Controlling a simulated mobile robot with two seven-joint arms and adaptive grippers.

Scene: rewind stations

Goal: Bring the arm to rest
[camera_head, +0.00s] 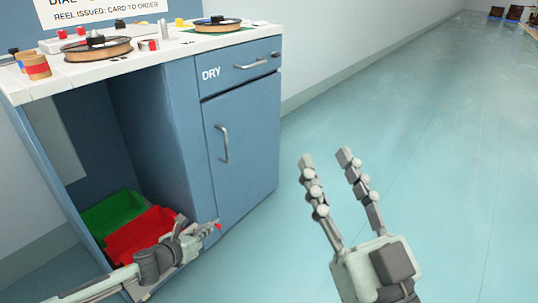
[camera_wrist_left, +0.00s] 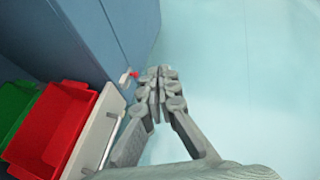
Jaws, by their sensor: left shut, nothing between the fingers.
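My left gripper (camera_head: 205,232) is low in front of the blue cabinet (camera_head: 190,130), beside the lower right end of its open bay. Its fingers are shut with nothing between them, and they also show pressed together in the left wrist view (camera_wrist_left: 158,76). My right gripper (camera_head: 324,158) is over the open floor right of the cabinet. Its two fingers are spread apart and empty, pointing up in the picture.
A red bin (camera_head: 140,232) and a green bin (camera_head: 112,214) sit in the cabinet's open bay, close to the left arm. A small red-tipped piece (camera_wrist_left: 133,74) shows near the left fingers. Reels (camera_head: 97,47) stand on the white top.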

